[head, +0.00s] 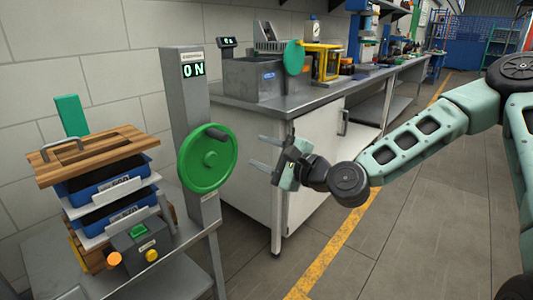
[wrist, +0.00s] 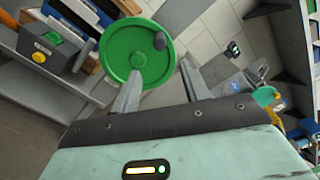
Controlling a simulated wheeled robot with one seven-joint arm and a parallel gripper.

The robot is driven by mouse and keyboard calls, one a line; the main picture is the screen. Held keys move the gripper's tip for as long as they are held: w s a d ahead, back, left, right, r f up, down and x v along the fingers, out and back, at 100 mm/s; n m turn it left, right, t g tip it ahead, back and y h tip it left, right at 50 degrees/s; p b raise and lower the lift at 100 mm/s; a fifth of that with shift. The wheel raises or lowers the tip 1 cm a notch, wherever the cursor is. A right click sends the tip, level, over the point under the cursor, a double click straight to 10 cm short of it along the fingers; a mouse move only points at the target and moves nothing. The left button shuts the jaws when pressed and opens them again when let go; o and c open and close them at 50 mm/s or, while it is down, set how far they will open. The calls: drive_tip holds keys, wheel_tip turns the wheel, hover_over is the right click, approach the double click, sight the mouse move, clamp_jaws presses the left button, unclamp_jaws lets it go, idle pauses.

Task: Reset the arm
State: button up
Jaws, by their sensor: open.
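My gripper (head: 262,154) is open and empty, held in the air in front of the white cabinet, to the right of a green handwheel (head: 207,160). Its two fingers are spread apart and point left toward the wheel. In the wrist view my gripper (wrist: 160,88) shows both fingers apart, with nothing between them. The green handwheel also shows in the wrist view (wrist: 128,58), beyond the left finger, which appears to overlap its lower edge. I cannot tell exact contact, but the head view shows a gap. The wheel has a dark knob and sits on a grey post (head: 186,110) whose display reads ON.
Left of the post, stacked blue bins (head: 95,180) under a wooden board (head: 98,155) and a button box (head: 140,243) stand on a grey table. A workbench (head: 300,102) with a grey machine and yellow-framed device is behind my gripper. The floor to the right is clear.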

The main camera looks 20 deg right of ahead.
drive_tip(key=shift+s+d, duration=0.2)
drive_tip(key=shift+s, duration=0.05)
drive_tip(key=s+a+f+n+g+h, duration=0.2)
drive_tip(key=s+a+f+n+g, duration=0.7)
drive_tip(key=s+f+n+g, duration=0.4)
drive_tip(key=s+d+n+h, duration=0.2)
drive_tip(key=s+n+h, duration=0.1)
drive_tip(key=s+n, duration=0.3)
drive_tip(key=s+d+r+n+g+h, duration=0.1)
drive_tip(key=s+d+r+n+h, duration=0.2)
drive_tip(key=s, duration=0.4)
drive_tip(key=s+d+r+n+g+h, duration=0.1)
drive_tip(key=s+d+r+n, duration=0.15)
drive_tip(key=s+r, duration=0.3)
wheel_tip(320, 180, up, 13)
drive_tip(key=p, duration=1.3)
drive_tip(key=shift+s+a+n+p, duration=0.25)
drive_tip(key=shift+a+n+p, duration=0.1)
drive_tip(key=shift+a+p, duration=0.1)
